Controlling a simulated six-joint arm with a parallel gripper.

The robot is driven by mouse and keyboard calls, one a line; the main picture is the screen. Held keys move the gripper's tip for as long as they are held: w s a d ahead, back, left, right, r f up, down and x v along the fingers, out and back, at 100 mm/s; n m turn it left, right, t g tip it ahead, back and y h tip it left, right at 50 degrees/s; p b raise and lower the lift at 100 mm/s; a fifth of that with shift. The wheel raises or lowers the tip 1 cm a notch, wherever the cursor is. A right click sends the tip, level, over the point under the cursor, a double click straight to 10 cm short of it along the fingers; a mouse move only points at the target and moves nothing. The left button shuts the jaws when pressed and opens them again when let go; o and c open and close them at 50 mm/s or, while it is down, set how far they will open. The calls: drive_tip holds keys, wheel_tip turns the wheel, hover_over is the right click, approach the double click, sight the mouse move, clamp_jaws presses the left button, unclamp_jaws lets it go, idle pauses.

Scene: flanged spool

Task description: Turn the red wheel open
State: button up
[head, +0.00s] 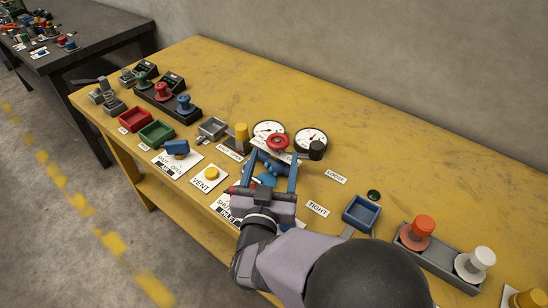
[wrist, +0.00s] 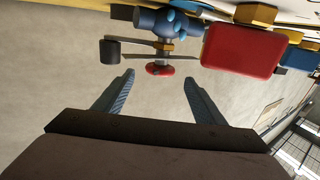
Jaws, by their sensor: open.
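The red wheel (head: 278,142) stands in front of two round gauges on the yellow bench. In the wrist view the red wheel (wrist: 160,70) sits at the end of a stem on a blue valve body (wrist: 165,20). My gripper (head: 274,157) is open, its two blue fingers spread and pointing toward the wheel. In the wrist view the wheel appears between the fingertips of my gripper (wrist: 158,76), at about their height in the picture. Nothing is held. Whether the fingers touch the wheel cannot be told. My gripper partly hides the blue valve body in the head view.
A black knob (head: 316,150) is right of the wheel, and a yellow cylinder (head: 242,133) is left of it. Gauges (head: 311,139) stand behind. A blue tray (head: 361,212) lies to the right. A red box (wrist: 241,45) shows in the wrist view. The bench's back right is clear.

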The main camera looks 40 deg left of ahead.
sight(271, 146)
drive_tip(key=shift+s+a+r+m+t+h+p, duration=0.25)
drive_tip(key=shift+a+m+h, duration=0.35)
drive_tip(key=shift+m+h, duration=0.7)
drive_tip(key=shift+s+a+f+m+t+h+p, duration=0.1)
drive_tip(key=shift+a+m+t+h+p, duration=0.35)
drive_tip(key=shift+h, duration=1.3)
drive_tip(key=shift+s+a+r+m+t+h+p, duration=0.1)
drive_tip(key=shift+a+m+t+h, duration=0.3)
drive_tip(key=shift+a+m+h, duration=0.7)
drive_tip(key=shift+w+d+h, duration=0.1)
drive_tip(key=shift+d+h, duration=0.2)
drive_tip(key=shift+h, duration=0.15)
drive_tip(key=shift+w+p, duration=0.6)
drive_tip(key=shift+w, duration=3.05)
drive_tip(key=c, duration=1.1)
